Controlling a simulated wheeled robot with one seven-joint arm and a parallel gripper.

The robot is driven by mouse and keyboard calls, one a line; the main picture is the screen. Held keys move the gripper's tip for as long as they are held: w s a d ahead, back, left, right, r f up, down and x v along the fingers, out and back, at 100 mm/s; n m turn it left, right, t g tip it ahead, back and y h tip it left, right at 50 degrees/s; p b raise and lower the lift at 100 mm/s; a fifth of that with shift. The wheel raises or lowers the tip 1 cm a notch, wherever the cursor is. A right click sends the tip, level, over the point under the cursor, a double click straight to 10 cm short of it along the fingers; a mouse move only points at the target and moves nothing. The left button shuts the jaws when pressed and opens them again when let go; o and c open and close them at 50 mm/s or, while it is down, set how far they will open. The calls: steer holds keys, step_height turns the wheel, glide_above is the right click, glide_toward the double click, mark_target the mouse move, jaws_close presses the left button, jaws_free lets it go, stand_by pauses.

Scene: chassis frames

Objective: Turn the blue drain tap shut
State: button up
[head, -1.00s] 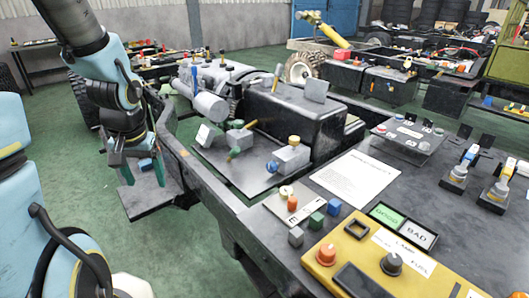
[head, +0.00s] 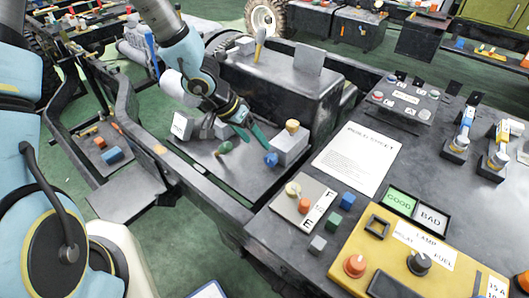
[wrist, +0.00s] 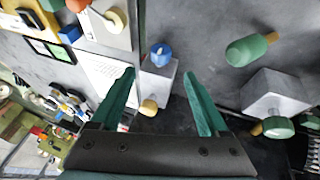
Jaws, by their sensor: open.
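The blue drain tap (head: 271,159) is a small round knob on the near left face of a grey block (head: 290,148) on the dark chassis plate. My gripper (head: 257,143) is open and empty, just above and left of the blue tap. In the wrist view the blue tap (wrist: 161,54) shows between and a little beyond the two green fingertips (wrist: 158,72), apart from both. Its handle direction is too small to tell.
A white printed sheet (head: 357,158) lies right of the block. A plate with cream and orange knobs (head: 304,205) and a yellow panel (head: 400,258) are nearer. The black tank (head: 285,80) stands behind. A tagged grey part (head: 182,126) stands left.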

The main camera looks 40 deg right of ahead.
mark_target(268, 157)
steer(key=b+x, duration=0.6)
steer(key=x, duration=0.4)
steer(key=shift+a, duration=0.1)
jaws_close()
stand_by(0.3)
